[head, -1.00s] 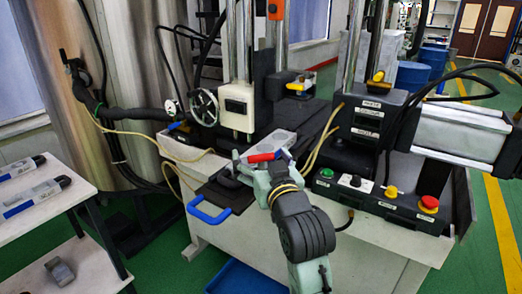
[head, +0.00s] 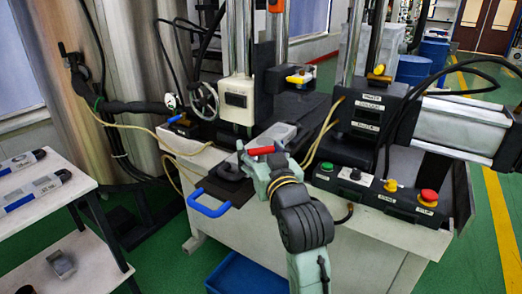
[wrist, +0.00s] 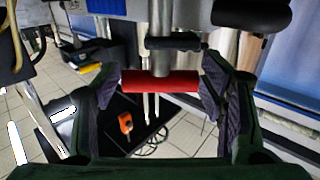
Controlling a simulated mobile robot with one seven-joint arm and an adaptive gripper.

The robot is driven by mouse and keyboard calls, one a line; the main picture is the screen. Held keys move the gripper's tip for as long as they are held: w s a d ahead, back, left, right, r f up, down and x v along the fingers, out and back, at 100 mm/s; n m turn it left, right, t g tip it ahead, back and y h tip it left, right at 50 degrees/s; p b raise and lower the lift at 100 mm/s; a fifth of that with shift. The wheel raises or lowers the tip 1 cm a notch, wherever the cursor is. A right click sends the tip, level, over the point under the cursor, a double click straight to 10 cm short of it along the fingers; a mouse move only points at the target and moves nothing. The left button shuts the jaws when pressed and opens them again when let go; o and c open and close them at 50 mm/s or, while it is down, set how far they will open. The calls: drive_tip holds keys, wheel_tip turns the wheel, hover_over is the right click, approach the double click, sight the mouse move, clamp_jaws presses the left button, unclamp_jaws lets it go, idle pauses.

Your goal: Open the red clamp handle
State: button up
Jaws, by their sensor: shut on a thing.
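The red clamp handle (head: 262,151) is a short red bar at the front of the machine, beside the grey metal mould block (head: 277,134). In the wrist view the red handle (wrist: 160,81) lies crosswise on a grey stem, with a dark bar above it. My gripper (wrist: 160,88) has one finger at each end of the red bar and is shut on it. In the head view my gripper (head: 264,160) reaches up to the handle from the front and partly hides the clamp.
A control box with a red emergency button (head: 428,197) stands to the right. A blue bin (head: 240,276) is on the floor below, and a white shelf (head: 40,185) is at left.

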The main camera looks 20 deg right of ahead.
drive_tip(key=shift+y, duration=0.3)
drive_tip(key=shift+c, duration=0.4)
drive_tip(key=n+y+b, duration=0.1)
drive_tip(key=y, duration=0.1)
drive_tip(key=n+y+b, duration=0.1)
drive_tip(key=n+y, duration=0.1)
drive_tip(key=y, duration=0.1)
drive_tip(key=shift+f+n+g, duration=0.1)
drive_tip(key=shift+n+g, duration=0.2)
drive_tip(key=shift+g, duration=0.1)
drive_tip(key=shift+n+g+y+b, duration=0.8)
drive_tip(key=shift+n+y, duration=0.3)
drive_tip(key=shift+y, duration=0.4)
drive_tip(key=shift+n+g+y+b, duration=0.65)
drive_tip(key=shift+n+g+y, duration=0.35)
drive_tip(key=shift+y, duration=0.5)
drive_tip(key=o, duration=1.2)
